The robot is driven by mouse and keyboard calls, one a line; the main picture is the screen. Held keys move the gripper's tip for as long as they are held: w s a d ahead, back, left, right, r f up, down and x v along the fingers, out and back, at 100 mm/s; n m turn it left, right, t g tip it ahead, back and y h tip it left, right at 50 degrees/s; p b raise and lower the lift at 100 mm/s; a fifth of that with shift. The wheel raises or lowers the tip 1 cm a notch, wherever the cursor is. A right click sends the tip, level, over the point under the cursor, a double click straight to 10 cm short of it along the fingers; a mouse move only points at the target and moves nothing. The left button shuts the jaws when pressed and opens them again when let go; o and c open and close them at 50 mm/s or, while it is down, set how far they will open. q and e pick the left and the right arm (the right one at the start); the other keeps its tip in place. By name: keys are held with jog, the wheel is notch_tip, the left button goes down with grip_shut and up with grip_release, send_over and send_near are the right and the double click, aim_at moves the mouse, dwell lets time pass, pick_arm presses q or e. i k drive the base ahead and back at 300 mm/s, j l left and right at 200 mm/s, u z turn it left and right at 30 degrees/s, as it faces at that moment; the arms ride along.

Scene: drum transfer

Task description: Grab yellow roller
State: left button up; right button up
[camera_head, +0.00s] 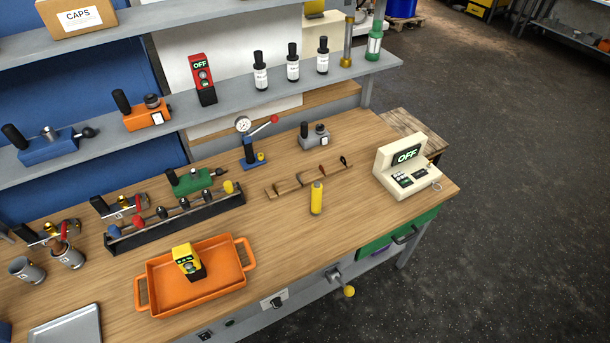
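A small yellow cylinder (316,198), which looks like the yellow roller, stands upright on the wooden workbench (350,222) right of the middle. Its top narrows to a paler tip. Nothing touches it. Neither of my grippers is in view.
An orange tray (241,277) holding a yellow-and-black device (187,262) lies to the left. A wooden rack (310,178) is just behind the cylinder. A cream device reading OFF (404,168) stands to the right. A tool rack (178,222) is further left. Bench around the cylinder's front is clear.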

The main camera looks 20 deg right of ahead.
aim_at(316, 188)
jog(key=i+l+u, duration=0.1)
jog(key=l, duration=0.35)
jog(key=i+l, duration=0.15)
jog(key=l, duration=0.3)
jog(key=i+l+u, duration=0.15)
jog(key=l, duration=0.8)
jog(key=i+u, duration=0.05)
